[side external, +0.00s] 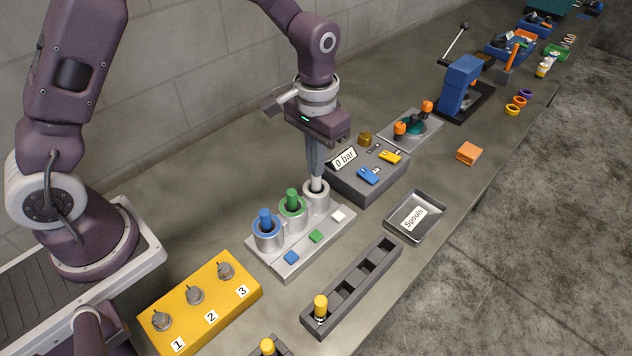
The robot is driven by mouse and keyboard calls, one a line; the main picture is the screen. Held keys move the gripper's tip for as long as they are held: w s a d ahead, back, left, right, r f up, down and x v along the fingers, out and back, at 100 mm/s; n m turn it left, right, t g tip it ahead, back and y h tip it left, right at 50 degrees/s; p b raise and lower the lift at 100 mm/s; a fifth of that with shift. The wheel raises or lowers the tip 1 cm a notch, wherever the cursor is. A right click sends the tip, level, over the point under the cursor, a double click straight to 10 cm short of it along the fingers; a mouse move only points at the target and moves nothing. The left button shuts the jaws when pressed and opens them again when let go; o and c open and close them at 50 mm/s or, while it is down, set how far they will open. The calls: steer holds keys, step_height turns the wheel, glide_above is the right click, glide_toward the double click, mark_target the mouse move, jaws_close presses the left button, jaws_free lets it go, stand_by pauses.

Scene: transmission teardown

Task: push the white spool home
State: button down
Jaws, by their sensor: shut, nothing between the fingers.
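The white spool (316,183) stands upright at the white-marked bore, the rightmost cylinder (317,203) on the light grey valve block (276,262). My gripper (316,174) points straight down over it, with its fingers shut and the tips at or just above the spool's top. I cannot tell whether they touch. The fingers partly hide the spool, and its lower part is inside the cylinder. A blue spool (265,216) and a green spool (292,197) stand in the other two cylinders, their tops sticking out.
The grey box with the "0 bar" sign (344,158) is close behind and right of my gripper. A "Spools" tray (432,233) lies to the right. A dark slotted rack (352,290) holding a yellow-topped part and a yellow box with knobs (200,312) are in front.

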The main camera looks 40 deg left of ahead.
step_height(320, 180, up, 9)
stand_by(0.6)
steer(key=shift+f, duration=0.1)
steer(key=s+a+r+t, duration=0.2)
steer(key=s+a+r, duration=0.1)
steer(key=s+r, duration=0.6)
steer(key=s+a+r+t, duration=0.1)
steer(key=s+a+t, duration=0.1)
steer(key=s, duration=1.1)
steer(key=shift+s+a+r+t, duration=0.15)
steer(key=shift+s+a+t, duration=0.05)
steer(key=shift+t, duration=0.6)
